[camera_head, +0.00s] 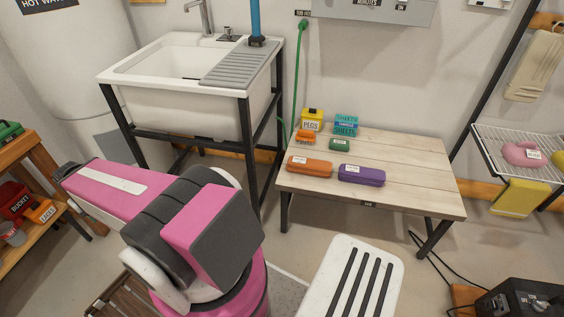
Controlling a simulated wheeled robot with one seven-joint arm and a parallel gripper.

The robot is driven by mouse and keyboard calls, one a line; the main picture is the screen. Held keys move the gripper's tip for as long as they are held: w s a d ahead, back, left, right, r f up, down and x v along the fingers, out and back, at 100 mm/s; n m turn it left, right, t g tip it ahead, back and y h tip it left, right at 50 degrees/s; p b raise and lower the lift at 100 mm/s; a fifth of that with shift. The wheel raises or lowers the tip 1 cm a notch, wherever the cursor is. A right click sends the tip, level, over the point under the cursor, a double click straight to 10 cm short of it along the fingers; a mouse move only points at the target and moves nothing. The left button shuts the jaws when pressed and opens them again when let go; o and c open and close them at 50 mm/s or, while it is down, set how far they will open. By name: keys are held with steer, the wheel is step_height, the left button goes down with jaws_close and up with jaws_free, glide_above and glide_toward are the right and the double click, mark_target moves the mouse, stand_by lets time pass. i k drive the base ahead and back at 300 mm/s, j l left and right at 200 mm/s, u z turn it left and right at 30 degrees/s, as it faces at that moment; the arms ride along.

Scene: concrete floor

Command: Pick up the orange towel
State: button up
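A long orange rolled or folded piece (309,167) with a white label lies on the low wooden table (420,190), near its front left. It looks like the towel, but its label is too small to read. A smaller orange piece (305,138) lies behind it. My pink and grey arm fills the lower left of the view, in front of the sink and left of the table. The arm is well apart from the orange pieces. My gripper's fingers do not show.
A purple roll (361,175) lies right beside the long orange piece. A green piece (339,145), a yellow pegs box (312,119) and a teal box (346,124) are behind. A white slotted seat (350,285) stands in front. The table's right half is clear.

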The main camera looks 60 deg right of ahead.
mark_target(314, 167)
steer(key=i+u, duration=0.25)
steer(key=i+j+z, duration=0.1)
steer(key=z, duration=0.35)
steer(key=i+j+z, duration=0.15)
steer(key=z, duration=0.3)
steer(key=i+j+z, duration=0.1)
steer(key=z, duration=0.35)
steer(key=j+z, duration=0.25)
steer(key=z, duration=0.2)
steer(key=j+z, duration=0.25)
steer(key=z, duration=0.2)
steer(key=k+j+z, duration=0.1)
steer(key=j+z, duration=0.35)
steer(key=i+j+z, duration=0.2)
steer(key=k, duration=0.05)
